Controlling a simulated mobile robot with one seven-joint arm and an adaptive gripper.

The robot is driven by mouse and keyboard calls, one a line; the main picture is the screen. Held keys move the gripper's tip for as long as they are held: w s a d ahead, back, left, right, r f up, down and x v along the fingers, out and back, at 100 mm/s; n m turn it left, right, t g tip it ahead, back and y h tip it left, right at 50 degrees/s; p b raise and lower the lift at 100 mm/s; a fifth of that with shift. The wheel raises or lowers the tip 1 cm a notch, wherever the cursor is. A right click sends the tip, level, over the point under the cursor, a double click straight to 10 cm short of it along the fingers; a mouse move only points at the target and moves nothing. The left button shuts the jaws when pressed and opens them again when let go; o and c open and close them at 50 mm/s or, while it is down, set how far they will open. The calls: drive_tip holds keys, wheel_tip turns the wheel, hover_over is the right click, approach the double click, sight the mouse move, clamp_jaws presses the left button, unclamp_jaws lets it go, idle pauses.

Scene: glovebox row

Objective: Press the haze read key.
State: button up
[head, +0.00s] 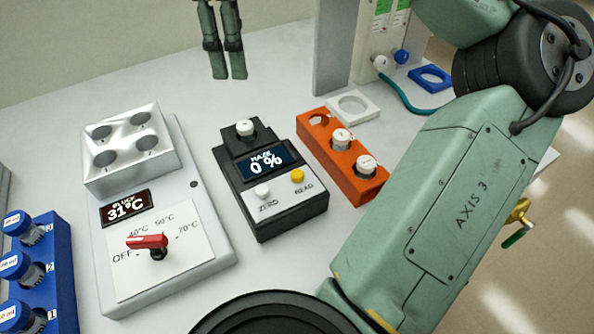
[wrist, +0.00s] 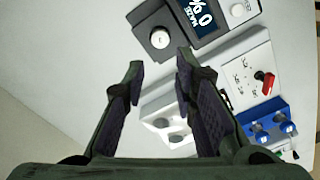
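The haze meter (head: 285,215) is a black box on the bench, in the middle of the head view. Its display (head: 264,163) reads "HAZE 0 %". The yellow READ key (head: 297,175) is on its sloped front, right of the white ZERO key (head: 262,191). A white-capped vial (head: 245,128) stands in its top. In the wrist view the meter (wrist: 190,52) is at the top edge; the READ key is out of that view. My gripper (head: 228,77) hangs behind the meter, apart from it. In the wrist view its fingers (wrist: 159,68) are apart with nothing between them.
A grey heater block (head: 200,262) with a red dial (head: 148,242) stands left of the meter. A blue vial rack (head: 62,275) is farther left. An orange rack (head: 362,185) with white-capped vials stands close on the right. The bench behind the meter is clear.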

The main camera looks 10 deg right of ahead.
clamp_jaws()
idle(1.3)
